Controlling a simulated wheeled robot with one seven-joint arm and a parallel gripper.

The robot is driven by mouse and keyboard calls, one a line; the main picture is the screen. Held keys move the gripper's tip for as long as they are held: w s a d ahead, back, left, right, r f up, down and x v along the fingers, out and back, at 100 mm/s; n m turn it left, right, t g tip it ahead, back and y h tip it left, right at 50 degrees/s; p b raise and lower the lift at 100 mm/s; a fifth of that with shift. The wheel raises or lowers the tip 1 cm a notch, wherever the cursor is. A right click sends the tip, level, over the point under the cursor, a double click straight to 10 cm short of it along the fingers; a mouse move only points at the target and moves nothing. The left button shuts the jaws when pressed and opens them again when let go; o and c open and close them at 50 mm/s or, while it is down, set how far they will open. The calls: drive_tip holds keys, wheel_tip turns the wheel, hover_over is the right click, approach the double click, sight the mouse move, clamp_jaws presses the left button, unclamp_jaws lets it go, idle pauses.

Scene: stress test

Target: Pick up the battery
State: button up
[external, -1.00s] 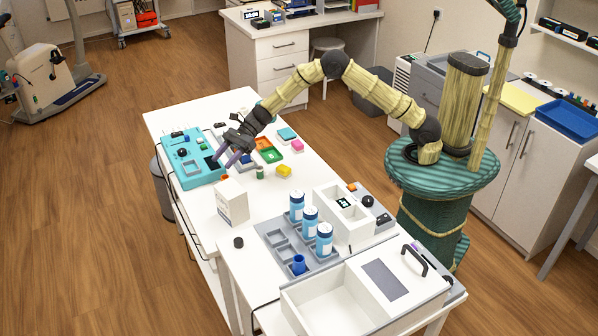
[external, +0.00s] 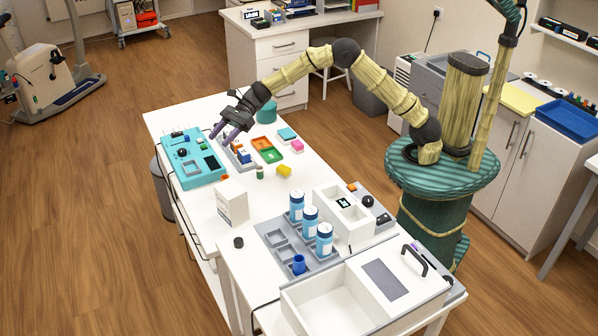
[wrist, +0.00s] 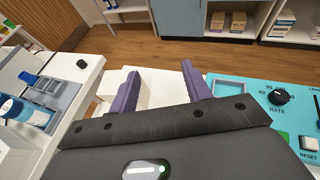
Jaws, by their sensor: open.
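I cannot pick out the battery for certain. A small dark green upright cylinder (external: 260,172) stands apart from the gripper, nearer the camera; it is too small to identify.
A white carton (external: 231,203) stands nearer. Blue-and-white bottles (external: 310,220) and a white bin (external: 325,298) fill the front. The teal device's RATE knob (wrist: 279,98) shows close by.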

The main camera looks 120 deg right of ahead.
drive_tip(key=s+a+f+n+g+h+b, duration=0.25)
drive_tip(key=s+a+f+n+g, duration=0.8)
drive_tip(key=n, duration=1.15)
drive_tip(key=s+d+r+n+g+h, duration=0.1)
drive_tip(key=s+d+n+g+h, duration=0.2)
drive_tip(key=n, duration=0.5)
drive_tip(key=s+d+r+n+h, duration=0.1)
drive_tip(key=s+n+h, duration=0.1)
drive_tip(key=n+h, duration=0.4)
wheel_tip(320, 180, up, 11)
drive_tip(key=w+d+n+t+h+b, duration=0.25)
drive_tip(key=n+h, duration=0.45)
drive_tip(key=n, duration=0.8)
wheel_tip(320, 180, down, 13)
drive_tip(key=shift+w+a+t, duration=0.15)
drive_tip(key=shift+a+t, duration=0.15)
drive_tip(key=shift+a, duration=0.15)
